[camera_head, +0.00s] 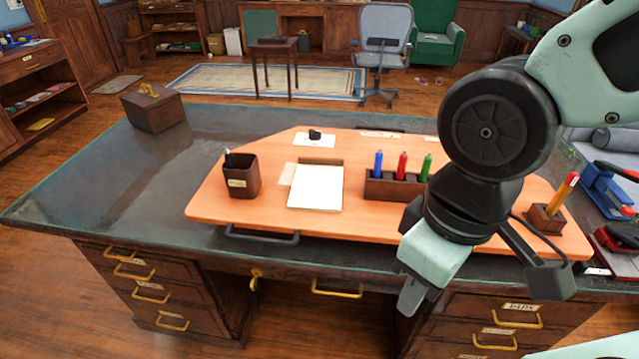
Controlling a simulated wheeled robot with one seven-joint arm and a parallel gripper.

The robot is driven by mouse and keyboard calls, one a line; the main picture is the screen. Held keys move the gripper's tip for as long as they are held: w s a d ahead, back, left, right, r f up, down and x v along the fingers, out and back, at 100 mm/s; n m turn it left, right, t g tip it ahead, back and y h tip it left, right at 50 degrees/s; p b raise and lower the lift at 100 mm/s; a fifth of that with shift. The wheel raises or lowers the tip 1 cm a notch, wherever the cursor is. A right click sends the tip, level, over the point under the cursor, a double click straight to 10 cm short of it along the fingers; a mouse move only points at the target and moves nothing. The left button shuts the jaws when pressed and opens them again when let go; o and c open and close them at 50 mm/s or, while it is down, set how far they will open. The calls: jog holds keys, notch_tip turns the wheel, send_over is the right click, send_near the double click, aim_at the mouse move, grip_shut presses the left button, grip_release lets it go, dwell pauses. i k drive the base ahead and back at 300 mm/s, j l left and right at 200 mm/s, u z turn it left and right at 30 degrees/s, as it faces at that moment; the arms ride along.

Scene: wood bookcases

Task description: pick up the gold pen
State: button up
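A yellow-orange pen or pencil with a reddish tip (562,194) leans in a small wooden holder (545,219) at the right end of the orange desk board. I cannot tell for sure whether it is the gold pen. My gripper (411,299) hangs at the desk's front edge, left of that holder and well apart from it. Its finger end points down and nothing shows in it. The view does not show whether its fingers are apart. My arm covers part of the board between the pen rack and the small holder.
On the board (215,205) stand a dark pen cup (242,176), a notepad (317,187) and a rack (392,187) with blue, red and green pens. A wooden box (153,111) sits back left. Blue and red desk items (597,190) crowd the right. The desk's left top is clear.

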aim_at(564, 190)
jog(key=z, duration=1.05)
